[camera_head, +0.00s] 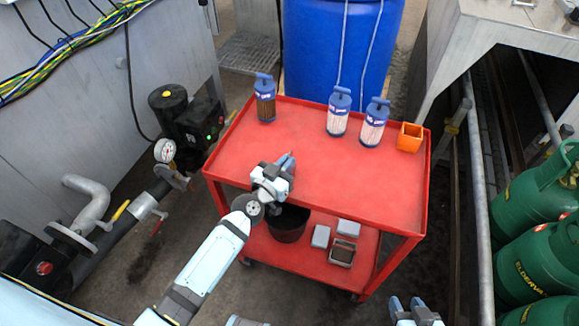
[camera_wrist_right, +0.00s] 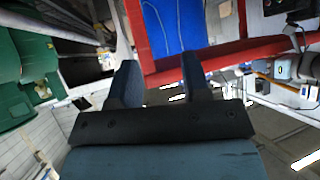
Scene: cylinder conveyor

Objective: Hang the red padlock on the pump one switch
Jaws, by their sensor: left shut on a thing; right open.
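My left gripper (camera_head: 284,165) is over the near left part of the red cart's top. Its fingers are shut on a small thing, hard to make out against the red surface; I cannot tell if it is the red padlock. My right gripper (camera_head: 415,308) is at the bottom edge of the head view, right of the cart. It is open and empty in the right wrist view (camera_wrist_right: 160,75). A black pump unit (camera_head: 193,125) with a small green light stands left of the cart. I cannot pick out a switch marked pump one.
The red cart (camera_head: 335,185) carries several blue-capped cartridges (camera_head: 338,112) and an orange box (camera_head: 409,137). Its lower shelf holds a black bucket (camera_head: 288,224) and grey boxes (camera_head: 344,229). A gauge (camera_head: 165,150) and pipes stand left.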

